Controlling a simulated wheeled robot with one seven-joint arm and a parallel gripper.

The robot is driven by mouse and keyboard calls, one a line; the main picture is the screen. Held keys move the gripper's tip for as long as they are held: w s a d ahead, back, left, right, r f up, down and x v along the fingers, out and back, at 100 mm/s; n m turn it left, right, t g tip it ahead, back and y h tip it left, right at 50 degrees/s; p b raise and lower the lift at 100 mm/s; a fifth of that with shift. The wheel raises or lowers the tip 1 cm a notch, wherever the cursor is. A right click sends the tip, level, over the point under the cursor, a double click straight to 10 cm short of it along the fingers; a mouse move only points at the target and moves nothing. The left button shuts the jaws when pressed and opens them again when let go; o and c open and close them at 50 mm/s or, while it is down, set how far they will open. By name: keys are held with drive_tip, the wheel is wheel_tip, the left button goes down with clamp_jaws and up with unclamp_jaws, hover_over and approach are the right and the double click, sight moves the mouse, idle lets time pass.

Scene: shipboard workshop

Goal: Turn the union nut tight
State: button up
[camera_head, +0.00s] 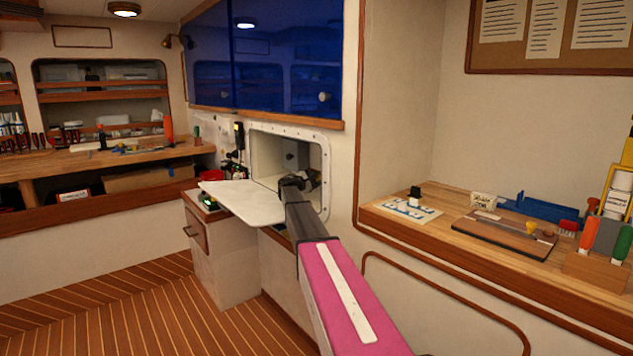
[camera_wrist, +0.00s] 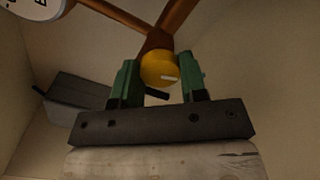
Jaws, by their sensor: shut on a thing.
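In the wrist view my gripper (camera_wrist: 160,88) has its two green fingers on either side of a round yellow piece with a pale mark, which I take to be the union nut (camera_wrist: 158,68). The fingers are shut on it. Copper-coloured pipes (camera_wrist: 178,18) meet just behind the nut, one running up to the right and one up to the left. In the head view my arm reaches into a white wall recess (camera_head: 262,150); the nut and fingertips are hidden there by the arm and the opening's edge. How tight the nut sits cannot be told.
A white hatch panel (camera_head: 243,199) juts out below the recess opening. A grey box-like part (camera_wrist: 78,103) is left of the fingers, and a round white dial (camera_wrist: 35,8) is at the upper left. The recess walls are close around. A wooden bench (camera_head: 455,243) with tools stands right.

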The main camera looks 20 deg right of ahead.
drive_tip(key=m, duration=0.7)
idle(0.7)
drive_tip(key=o, duration=0.9)
drive_tip(key=v, duration=1.1)
drive_tip(key=shift+s, duration=0.1)
